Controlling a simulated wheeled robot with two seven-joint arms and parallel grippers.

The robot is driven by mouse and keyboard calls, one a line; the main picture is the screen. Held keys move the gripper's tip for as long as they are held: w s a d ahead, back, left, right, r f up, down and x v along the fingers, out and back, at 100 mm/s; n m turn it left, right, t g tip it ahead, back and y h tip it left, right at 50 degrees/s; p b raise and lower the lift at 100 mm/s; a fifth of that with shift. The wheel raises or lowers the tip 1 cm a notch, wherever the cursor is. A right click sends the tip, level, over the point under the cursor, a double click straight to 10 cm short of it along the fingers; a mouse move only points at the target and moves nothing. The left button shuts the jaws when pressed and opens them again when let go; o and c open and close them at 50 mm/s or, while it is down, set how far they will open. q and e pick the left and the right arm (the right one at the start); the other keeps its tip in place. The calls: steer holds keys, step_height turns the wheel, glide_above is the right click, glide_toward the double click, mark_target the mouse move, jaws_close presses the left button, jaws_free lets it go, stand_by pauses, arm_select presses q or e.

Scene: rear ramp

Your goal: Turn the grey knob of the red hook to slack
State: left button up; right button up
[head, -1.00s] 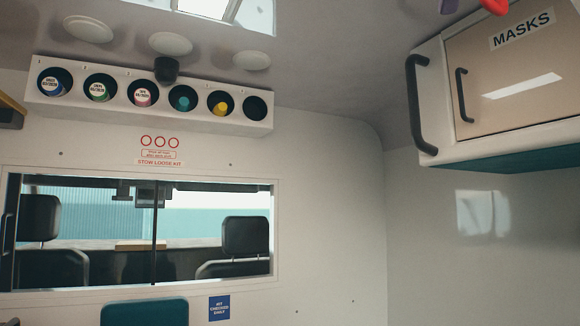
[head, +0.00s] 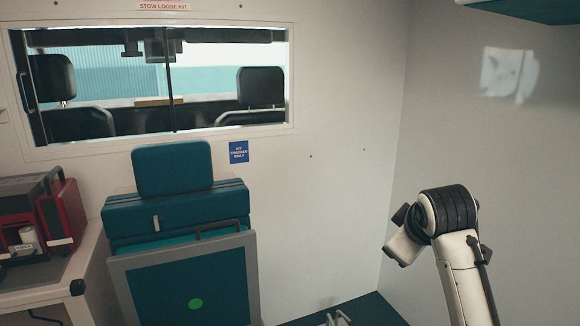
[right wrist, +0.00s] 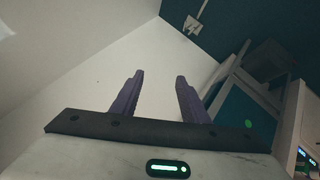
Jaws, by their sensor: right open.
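The red hook and its grey knob are in neither current view. My right gripper (right wrist: 158,76) shows in the right wrist view with its two purple fingers apart and nothing between them. Its fingers stand against a white wall. In the head view only my right arm shows, at the right; the gripper itself cannot be made out there. My left gripper is in no view.
A teal seat (head: 172,170) with a grey-framed panel (head: 250,275) stands below the window (head: 210,85). A red device (head: 68,210) sits on a counter (head: 85,262) at the left. A pale fitting (right wrist: 194,27) lies on the teal floor.

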steer(key=s+f+m+g+y, duration=0.1)
steer(key=s+f+m+g, duration=0.3)
steer(key=s+f, duration=2.05)
steer(key=s+a+f+m+g+y, duration=0.1)
steer(key=s+f+m+g, duration=0.15)
steer(key=s, duration=1.25)
steer(key=w+a+f+t+y, duration=0.1)
steer(key=w+a+f+t, duration=0.1)
steer(key=f, duration=0.4)
steer(key=w+a+f+t+y, duration=0.1)
steer(key=w+a+f+t, duration=0.1)
steer(key=f, duration=0.4)
steer(key=shift+a+f+t, duration=0.3)
steer(key=shift+a+t, duration=0.2)
steer(key=shift+t, duration=0.45)
